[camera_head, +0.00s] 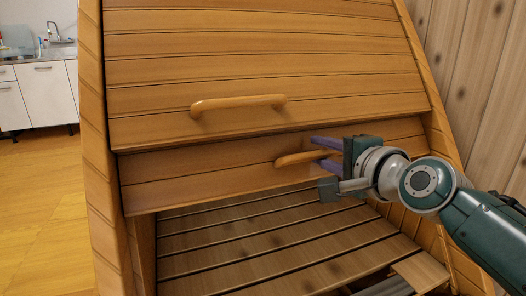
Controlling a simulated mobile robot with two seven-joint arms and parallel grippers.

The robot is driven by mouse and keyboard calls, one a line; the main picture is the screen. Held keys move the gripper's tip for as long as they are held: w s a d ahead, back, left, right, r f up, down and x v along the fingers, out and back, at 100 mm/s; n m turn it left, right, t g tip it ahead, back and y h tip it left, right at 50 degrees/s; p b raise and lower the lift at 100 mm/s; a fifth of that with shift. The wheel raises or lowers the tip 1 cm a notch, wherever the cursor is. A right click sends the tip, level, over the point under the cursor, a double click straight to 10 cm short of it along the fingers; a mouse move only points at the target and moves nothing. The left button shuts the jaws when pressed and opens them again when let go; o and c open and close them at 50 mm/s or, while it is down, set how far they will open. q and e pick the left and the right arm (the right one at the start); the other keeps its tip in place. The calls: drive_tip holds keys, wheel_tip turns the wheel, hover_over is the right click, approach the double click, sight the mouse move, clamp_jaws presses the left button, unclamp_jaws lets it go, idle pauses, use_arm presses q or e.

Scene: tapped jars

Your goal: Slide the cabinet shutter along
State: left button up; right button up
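The wooden cabinet has a slatted front in two panels. The large upper panel (270,60) carries a wooden bar handle (238,103). The lower panel (200,174) sits below it, slightly set back, with its own bar handle (292,159). My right gripper (320,152) reaches in from the right. Its two purple fingers stand apart, one above and one below the right end of the lower handle, with some gap visible. I cannot tell whether either finger touches it. The gripper body hides the panel behind it. My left gripper is not in view.
Below the lower panel the cabinet is open, showing a slatted wooden inside (270,250). Wooden side walls frame it. A plank wall (485,80) stands close on the right. A white kitchen unit (45,92) and open wooden floor (45,210) lie to the left.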

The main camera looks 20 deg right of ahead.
drive_tip(key=shift+o, duration=0.4)
drive_tip(key=shift+w, duration=0.1)
drive_tip(key=shift+r, duration=0.1)
drive_tip(key=shift+s+r+p, duration=0.1)
drive_tip(key=shift+s+p, duration=0.3)
drive_tip(key=p+v, duration=0.3)
drive_tip(key=v, duration=0.6)
drive_tip(key=shift+p, duration=0.4)
